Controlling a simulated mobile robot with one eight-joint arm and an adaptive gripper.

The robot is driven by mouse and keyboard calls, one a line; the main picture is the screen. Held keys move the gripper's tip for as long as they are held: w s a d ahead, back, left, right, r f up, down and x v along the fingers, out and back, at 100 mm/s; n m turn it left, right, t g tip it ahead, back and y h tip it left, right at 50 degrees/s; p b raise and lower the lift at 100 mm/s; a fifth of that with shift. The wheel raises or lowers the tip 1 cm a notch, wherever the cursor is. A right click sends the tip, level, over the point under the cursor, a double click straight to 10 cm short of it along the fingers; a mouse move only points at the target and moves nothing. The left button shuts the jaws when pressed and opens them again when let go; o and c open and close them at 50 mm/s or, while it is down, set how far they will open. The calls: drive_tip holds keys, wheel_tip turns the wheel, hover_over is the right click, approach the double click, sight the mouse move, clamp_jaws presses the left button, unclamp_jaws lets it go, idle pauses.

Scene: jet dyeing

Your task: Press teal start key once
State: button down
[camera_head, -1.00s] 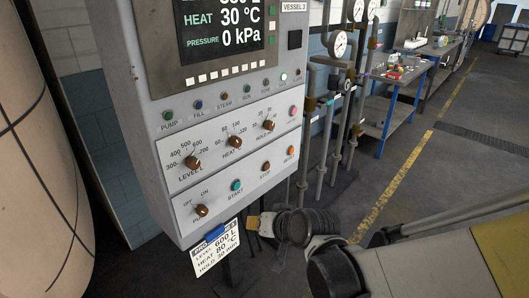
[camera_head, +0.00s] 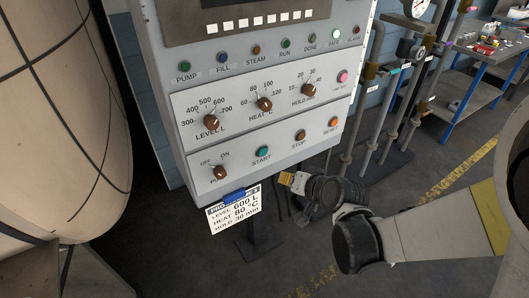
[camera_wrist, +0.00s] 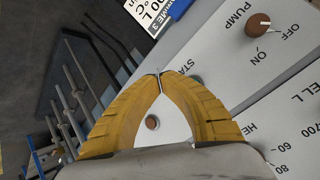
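The teal start key (camera_head: 262,153) sits in the bottom row of the grey control panel, between the pump knob (camera_head: 220,172) and the brown stop key (camera_head: 299,136). My gripper (camera_head: 287,179) is below and slightly right of the start key in the head view. In the wrist view its yellow fingers (camera_wrist: 160,76) meet at the tips, with nothing held. The stop key (camera_wrist: 152,122) shows between the fingers there. Part of the start label shows beside the tips; the start key is not clearly visible there, as the finger covers that area. I cannot tell the gap to the panel.
A white recipe card (camera_head: 234,212) with a blue clip hangs at the panel's lower edge. The level, heat and hold knobs (camera_head: 264,104) are above the keys, and an orange reset key (camera_head: 334,122) is at right. Vertical pipes (camera_head: 400,110) stand right of the panel.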

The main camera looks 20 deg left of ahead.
approach(264, 157)
drive_tip(key=shift+s+f+x, duration=0.1)
drive_tip(key=shift+f+x, duration=0.1)
drive_tip(key=shift+x, duration=1)
drive_tip(key=shift+s+f+x, duration=0.15)
drive_tip(key=shift+f+x, duration=0.05)
drive_tip(key=shift+x, duration=1)
drive_tip(key=shift+d, duration=0.15)
drive_tip(key=shift+w+a, duration=0.25)
drive_tip(key=shift+a, duration=0.05)
drive_tip(key=shift+w+a, duration=0.3)
drive_tip(key=shift+a, duration=0.05)
drive_tip(key=shift+d, duration=0.1)
idle(0.4)
drive_tip(key=shift+s+d, duration=0.55)
drive_tip(key=shift+d, duration=0.05)
drive_tip(key=shift+s+d+b, duration=0.35)
drive_tip(key=shift+s+d, duration=1.3)
drive_tip(key=shift+d, duration=0.25)
